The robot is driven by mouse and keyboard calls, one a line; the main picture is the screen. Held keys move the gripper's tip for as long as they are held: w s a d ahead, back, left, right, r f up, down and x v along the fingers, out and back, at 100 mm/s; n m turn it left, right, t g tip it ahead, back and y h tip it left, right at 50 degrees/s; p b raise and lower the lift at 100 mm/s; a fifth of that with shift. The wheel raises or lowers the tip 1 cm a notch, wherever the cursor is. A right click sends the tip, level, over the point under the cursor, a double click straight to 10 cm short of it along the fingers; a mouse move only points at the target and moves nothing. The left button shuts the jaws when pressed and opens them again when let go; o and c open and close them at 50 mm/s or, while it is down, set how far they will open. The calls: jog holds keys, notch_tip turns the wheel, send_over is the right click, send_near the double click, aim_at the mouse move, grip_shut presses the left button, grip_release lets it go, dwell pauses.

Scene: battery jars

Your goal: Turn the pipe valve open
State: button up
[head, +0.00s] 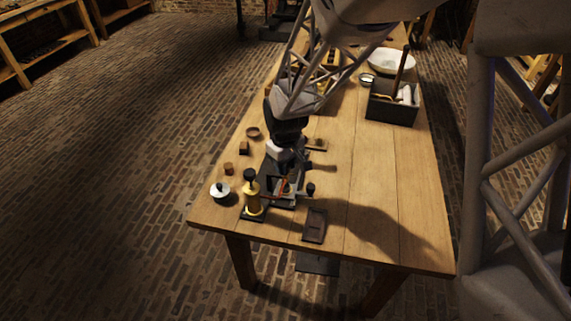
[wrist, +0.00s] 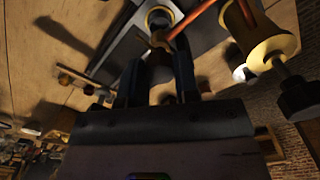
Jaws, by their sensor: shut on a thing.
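The pipe valve shows in the wrist view as a small brass-coloured piece (wrist: 159,41) at the end of a copper pipe (wrist: 200,18). My gripper (wrist: 158,58) has its two dark fingers on either side of this piece and is shut on it. The exact contact is dark and partly hidden by the fingers. In the head view my gripper (head: 281,168) points down over the dark fixture near the table's front, and the copper pipe (head: 283,186) shows just below it. The turn angle of the valve cannot be told.
A brass cylinder with a black knob (head: 252,196) stands close left of my gripper; it also shows in the wrist view (wrist: 262,35). A white-lidded round pot (head: 220,191) and small wooden pieces (head: 228,169) lie left. A dark tray (head: 314,226) lies in front.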

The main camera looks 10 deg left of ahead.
jog(key=m, duration=0.4)
jog(key=shift+m, duration=0.3)
jog(key=m, duration=0.4)
jog(key=shift+m, duration=0.3)
jog(key=m, duration=0.4)
jog(key=shift+m, duration=2.2)
jog(key=o, duration=0.9)
jog(key=shift+o, duration=0.2)
jog(key=shift+r, duration=0.1)
